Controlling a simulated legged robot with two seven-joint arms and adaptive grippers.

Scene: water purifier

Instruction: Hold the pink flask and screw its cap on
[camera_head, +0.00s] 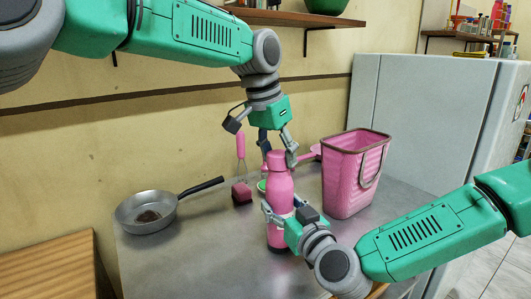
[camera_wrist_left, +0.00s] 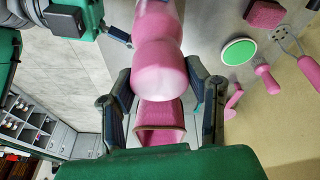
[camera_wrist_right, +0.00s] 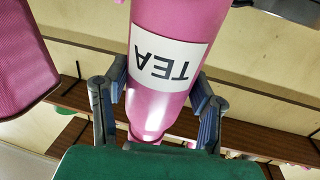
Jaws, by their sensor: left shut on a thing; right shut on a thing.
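The pink flask (camera_head: 281,194) stands upright on the metal table, with a white band partly hidden by my right gripper (camera_head: 280,217), which is shut around its body. In the right wrist view the flask (camera_wrist_right: 175,55) shows a white label reading TEA, upside down, between the fingers. My left gripper (camera_head: 277,152) comes down from above and is shut on the pink cap (camera_head: 276,158) at the flask's top. In the left wrist view the rounded pink cap (camera_wrist_left: 160,70) lies between both fingers, in line with the flask body. I cannot make out a gap or seam between cap and flask.
A pink basket (camera_head: 353,180) stands close to the right of the flask. A pan (camera_head: 147,212) lies on the left, and a pink sponge (camera_head: 241,192) and green-white disc (camera_wrist_left: 239,52) lie behind. The table's front left is clear. A fridge (camera_head: 425,115) stands behind.

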